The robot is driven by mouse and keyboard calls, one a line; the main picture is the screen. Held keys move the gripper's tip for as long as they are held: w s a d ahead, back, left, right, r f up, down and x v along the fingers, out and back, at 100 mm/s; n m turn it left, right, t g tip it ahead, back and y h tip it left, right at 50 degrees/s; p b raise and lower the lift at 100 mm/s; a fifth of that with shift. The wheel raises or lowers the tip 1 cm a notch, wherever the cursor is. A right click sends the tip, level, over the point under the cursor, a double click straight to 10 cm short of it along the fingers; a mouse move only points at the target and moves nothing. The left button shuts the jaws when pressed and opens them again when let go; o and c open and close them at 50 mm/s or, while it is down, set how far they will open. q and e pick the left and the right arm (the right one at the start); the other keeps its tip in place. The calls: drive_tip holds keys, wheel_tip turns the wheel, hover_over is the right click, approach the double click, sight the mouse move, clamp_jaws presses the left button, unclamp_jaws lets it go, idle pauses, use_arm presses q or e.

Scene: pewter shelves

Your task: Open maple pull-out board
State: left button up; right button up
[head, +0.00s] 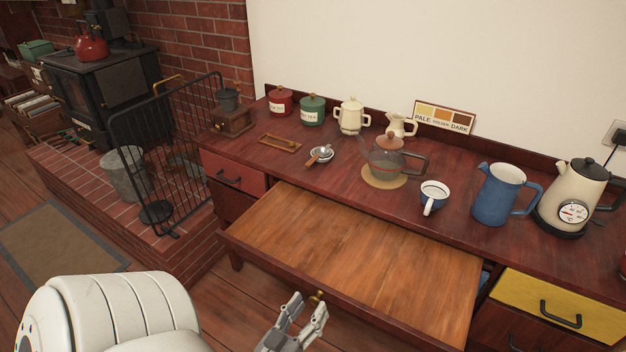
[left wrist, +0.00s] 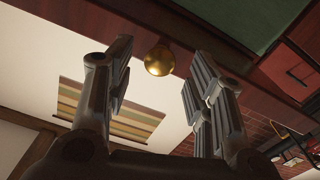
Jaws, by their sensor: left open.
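The maple pull-out board (head: 360,255) stands well out from the dark red counter, its warm brown top bare. A small brass knob (head: 317,295) sits on its front edge. My left gripper (head: 307,303) is open at the knob, its fingers pointing toward the front edge. In the left wrist view the round brass knob (left wrist: 159,60) shows between the two spread fingers (left wrist: 160,82), near the tips, with a gap to each side. My right gripper is in neither view.
A yellow drawer (head: 560,306) is right of the board and a red drawer (head: 233,173) left. A black fireguard (head: 170,150) stands at left.

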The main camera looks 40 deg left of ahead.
use_arm(q)
drive_tip(key=v, duration=0.9)
drive_tip(key=shift+s, duration=0.15)
